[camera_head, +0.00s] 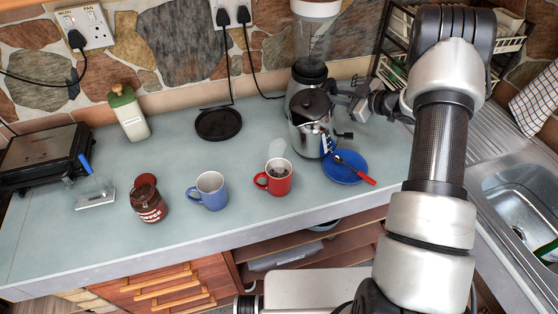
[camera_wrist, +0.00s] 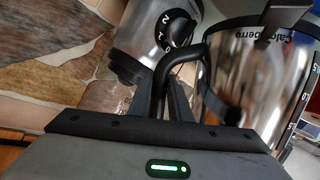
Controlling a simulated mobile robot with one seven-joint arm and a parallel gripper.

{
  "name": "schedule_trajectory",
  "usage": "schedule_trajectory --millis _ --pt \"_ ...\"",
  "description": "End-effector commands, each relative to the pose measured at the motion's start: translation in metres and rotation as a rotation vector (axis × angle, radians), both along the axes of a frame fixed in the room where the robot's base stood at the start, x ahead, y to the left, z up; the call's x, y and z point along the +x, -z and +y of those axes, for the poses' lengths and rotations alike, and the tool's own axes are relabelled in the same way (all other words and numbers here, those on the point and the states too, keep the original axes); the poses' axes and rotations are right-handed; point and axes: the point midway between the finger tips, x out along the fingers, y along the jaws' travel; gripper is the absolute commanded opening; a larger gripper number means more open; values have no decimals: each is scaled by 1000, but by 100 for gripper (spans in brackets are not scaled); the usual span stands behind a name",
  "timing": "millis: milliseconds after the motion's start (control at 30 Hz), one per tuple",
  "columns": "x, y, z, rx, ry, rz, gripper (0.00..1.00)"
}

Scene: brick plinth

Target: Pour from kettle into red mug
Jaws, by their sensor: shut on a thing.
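The kettle (camera_head: 303,133) is shiny metal with a dark lid, near the back of the counter, right of and behind the red mug (camera_head: 278,179). It looks about upright; I cannot tell if it touches the counter. My gripper (camera_head: 347,101) comes in from the right at the kettle's upper side. In the wrist view the fingers (camera_wrist: 165,92) are shut on the kettle's black handle (camera_wrist: 190,58), with the kettle body (camera_wrist: 245,75) to the right. The red mug stands upright with something dark inside, its handle towards the left.
A blender (camera_head: 312,50) stands close behind the kettle. A blue plate (camera_head: 341,175) with a red-handled utensil lies right of the red mug. A blue mug (camera_head: 210,192), brown jar (camera_head: 149,204) and black round base (camera_head: 218,124) stand left. The sink (camera_head: 520,195) is far right.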

Motion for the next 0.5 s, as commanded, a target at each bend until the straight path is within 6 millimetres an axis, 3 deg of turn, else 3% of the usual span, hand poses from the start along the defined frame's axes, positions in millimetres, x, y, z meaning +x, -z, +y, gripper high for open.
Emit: schedule_trajectory --millis 500 --pt "16 28 -11 218 7 272 0"
